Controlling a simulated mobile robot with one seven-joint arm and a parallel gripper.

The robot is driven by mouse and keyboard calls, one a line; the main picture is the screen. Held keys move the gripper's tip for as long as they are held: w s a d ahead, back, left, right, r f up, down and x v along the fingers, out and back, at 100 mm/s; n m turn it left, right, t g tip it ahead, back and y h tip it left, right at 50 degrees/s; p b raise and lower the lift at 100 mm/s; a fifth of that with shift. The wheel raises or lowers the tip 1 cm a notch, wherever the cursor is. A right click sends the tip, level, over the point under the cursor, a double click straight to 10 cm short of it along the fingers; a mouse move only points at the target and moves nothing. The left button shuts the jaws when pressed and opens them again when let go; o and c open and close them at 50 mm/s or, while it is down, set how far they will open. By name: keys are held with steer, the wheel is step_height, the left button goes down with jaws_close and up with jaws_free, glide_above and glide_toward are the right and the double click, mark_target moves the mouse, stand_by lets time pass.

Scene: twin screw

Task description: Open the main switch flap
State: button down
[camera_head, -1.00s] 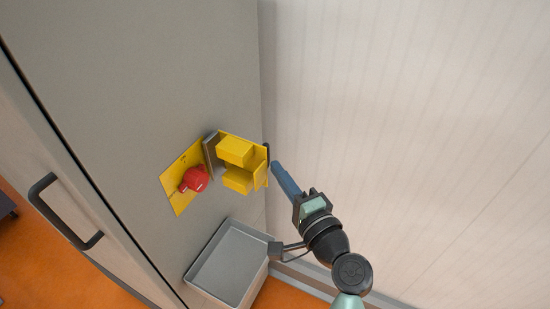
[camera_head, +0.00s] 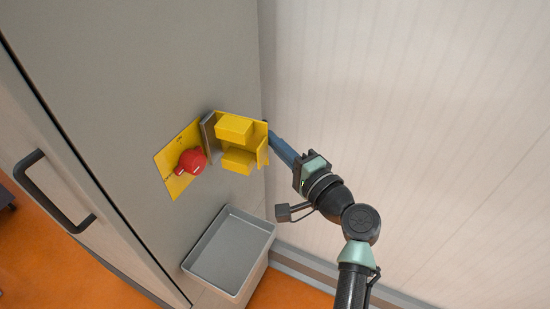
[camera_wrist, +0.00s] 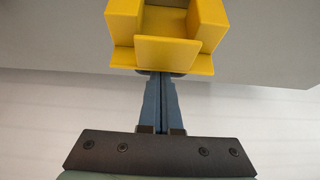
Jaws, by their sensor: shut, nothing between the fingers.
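The main switch flap (camera_head: 235,129) is a yellow, box-shaped cover. It stands swung out from the cabinet face, to the right of the yellow switch plate (camera_head: 175,181) with its red knob (camera_head: 191,161). The knob and plate are uncovered. My gripper (camera_head: 271,135) is shut and empty, its blue fingers at the flap's outer right edge, with the tips partly hidden behind it. In the wrist view, the flap (camera_wrist: 170,52) is at the top and the shut fingers (camera_wrist: 160,80) reach its lower lip. Whether they touch it I cannot tell.
A grey open bin (camera_head: 225,255) is below the flap, near the cabinet (camera_head: 130,70). A black door handle (camera_head: 50,195) is at the left. A pale wall (camera_head: 420,100) stands close behind my arm on the right. Orange floor shows below.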

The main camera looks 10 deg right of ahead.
steer(key=w+n+g+y+b, duration=0.1)
steer(key=w+b, duration=0.2)
steer(key=b, duration=0.1)
steer(key=shift+w+y, duration=0.15)
steer(key=shift+y, duration=0.25)
